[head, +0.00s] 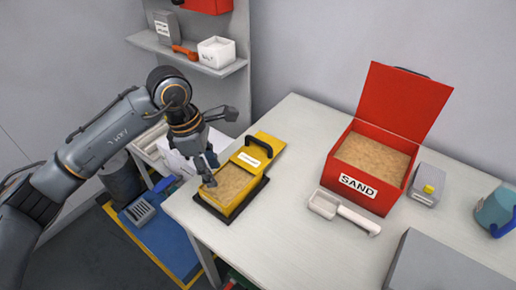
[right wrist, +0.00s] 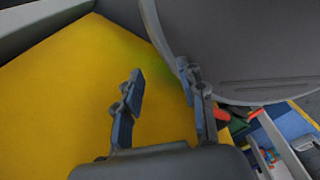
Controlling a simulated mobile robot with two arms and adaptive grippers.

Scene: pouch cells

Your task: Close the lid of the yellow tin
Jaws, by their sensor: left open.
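The yellow tin (head: 228,208) stands near the table's left front corner on a dark base. Tan grainy filling shows in its open front part. Its yellow lid (head: 268,144), with a black handle, is at the back end, off the filling. A white label sits between them. My left gripper (head: 220,147) is open, its fingers wide apart, at the tin's left side. One finger is low by the tin's left edge; I cannot tell if it touches. My right gripper (right wrist: 162,73) is open and empty in the right wrist view, over a yellow surface; it is not visible in the head view.
A red box of sand (head: 359,190) with its lid raised stands to the right on the table (head: 290,240). A white scoop (head: 340,212) lies before it. A grey box (head: 440,268) is at the front right. A wall shelf (head: 190,58) is behind my left arm.

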